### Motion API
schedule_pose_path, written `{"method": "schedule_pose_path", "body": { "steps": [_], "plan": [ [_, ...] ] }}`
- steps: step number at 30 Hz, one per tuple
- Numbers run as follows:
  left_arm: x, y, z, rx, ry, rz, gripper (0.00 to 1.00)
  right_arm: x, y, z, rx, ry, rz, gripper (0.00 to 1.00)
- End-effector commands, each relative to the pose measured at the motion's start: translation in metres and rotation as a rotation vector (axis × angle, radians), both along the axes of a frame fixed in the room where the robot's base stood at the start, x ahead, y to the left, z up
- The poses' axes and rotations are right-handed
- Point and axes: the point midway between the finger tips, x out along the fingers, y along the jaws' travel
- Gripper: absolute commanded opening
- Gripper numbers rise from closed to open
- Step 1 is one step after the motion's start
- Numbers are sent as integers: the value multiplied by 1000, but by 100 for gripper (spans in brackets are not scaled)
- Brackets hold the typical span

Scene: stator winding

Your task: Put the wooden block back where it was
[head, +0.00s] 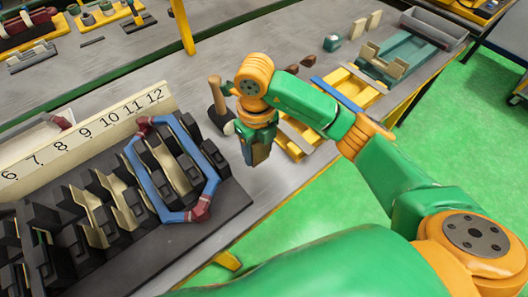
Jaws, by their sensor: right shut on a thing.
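My right gripper (257,157) points down above the grey table, just right of the black slotted fixture. It is shut on a small brown piece that looks like the wooden block; the fingers hide most of it, and I cannot tell its full shape. Pale upright blocks (357,28) stand at the back right of the table. My left gripper is not in view.
The black fixture (225,215) carries a blue coil (143,180) with dark red ends, beside a numbered strip (85,133). A mallet (215,90) stands behind my gripper. A yellow rack (350,88) and a teal tray (398,55) lie to the right.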

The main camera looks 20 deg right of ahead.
Motion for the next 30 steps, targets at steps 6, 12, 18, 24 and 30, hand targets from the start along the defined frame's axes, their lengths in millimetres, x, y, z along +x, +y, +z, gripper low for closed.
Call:
{"method": "schedule_pose_path", "body": {
  "steps": [6, 12, 18, 24, 30],
  "plan": [
    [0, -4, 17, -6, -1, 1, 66, 10, -14, -28, 0, 5, 1, 0],
    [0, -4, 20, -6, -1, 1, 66, 11, -13, -50, 1, -3, 4, 0],
    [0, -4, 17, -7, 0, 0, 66, 11, -13, -53, 1, -3, 4, 0],
    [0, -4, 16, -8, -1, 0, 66, 11, -13, -53, 1, -3, 3, 90],
    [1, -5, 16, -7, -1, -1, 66, 11, -13, -53, 1, -3, 3, 90]
  ]
}}
